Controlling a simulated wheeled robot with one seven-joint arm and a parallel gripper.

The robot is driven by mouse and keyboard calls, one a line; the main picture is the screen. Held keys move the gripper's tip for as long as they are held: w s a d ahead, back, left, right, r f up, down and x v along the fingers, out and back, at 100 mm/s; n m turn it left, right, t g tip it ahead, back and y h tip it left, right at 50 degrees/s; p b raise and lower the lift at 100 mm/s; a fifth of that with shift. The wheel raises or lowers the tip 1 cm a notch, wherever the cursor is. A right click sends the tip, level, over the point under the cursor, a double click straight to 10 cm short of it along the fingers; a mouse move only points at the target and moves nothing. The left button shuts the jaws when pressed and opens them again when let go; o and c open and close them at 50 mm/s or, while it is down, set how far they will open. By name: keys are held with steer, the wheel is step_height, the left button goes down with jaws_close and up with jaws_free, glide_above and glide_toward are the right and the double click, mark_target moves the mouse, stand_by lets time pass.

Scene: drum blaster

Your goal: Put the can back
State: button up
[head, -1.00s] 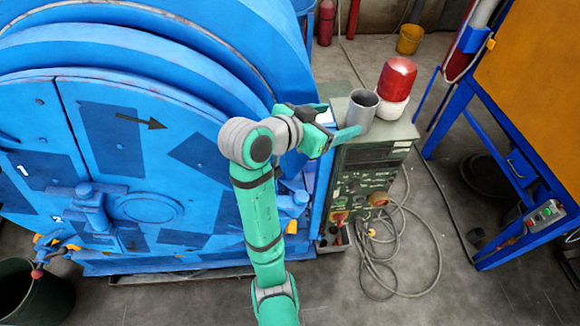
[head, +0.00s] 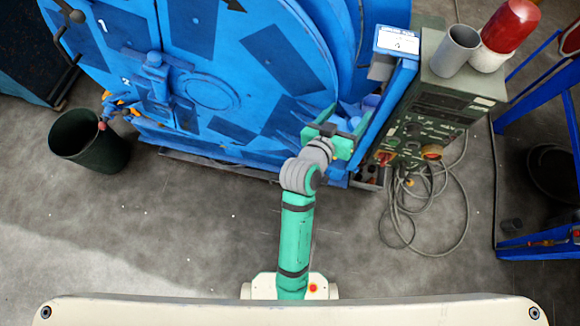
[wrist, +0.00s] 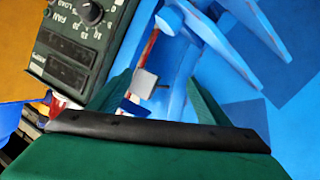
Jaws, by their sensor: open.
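The grey can (head: 454,52) stands on top of the green control box (head: 440,100), at its left part, beside a red and white beacon lamp. Its open top shows in the head view. My gripper (head: 338,122) is well to the left of the can and lower in the picture, in front of the blue machine. It is open and empty, apart from the can. In the wrist view the two green fingers (wrist: 155,88) stand apart with blue machine parts beyond them. The can does not show in the wrist view.
The red beacon (head: 510,25) is close to the can's right. The blue drum machine (head: 215,90) fills the upper left. A dark bin (head: 90,140) stands at left. Loose cables (head: 440,210) lie below the control box. The grey floor in front is clear.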

steer(key=s+a+f+n+t+y, duration=0.1)
steer(key=s+a+f+n+y, duration=0.15)
steer(key=s+a+f, duration=0.35)
steer(key=s+a+f+n+t+y, duration=0.1)
steer(key=s+a+f+y, duration=0.2)
steer(key=s, duration=0.4)
steer(key=s+a+r+y, duration=0.1)
steer(key=s+a+r, duration=0.1)
steer(key=s, duration=0.7)
steer(key=s+a+r+t+y, duration=0.1)
steer(key=s+a+r, duration=0.2)
steer(key=s, duration=0.6)
steer(key=shift+a, duration=0.75)
steer(key=shift+y, duration=0.25)
steer(key=shift+c, duration=0.4)
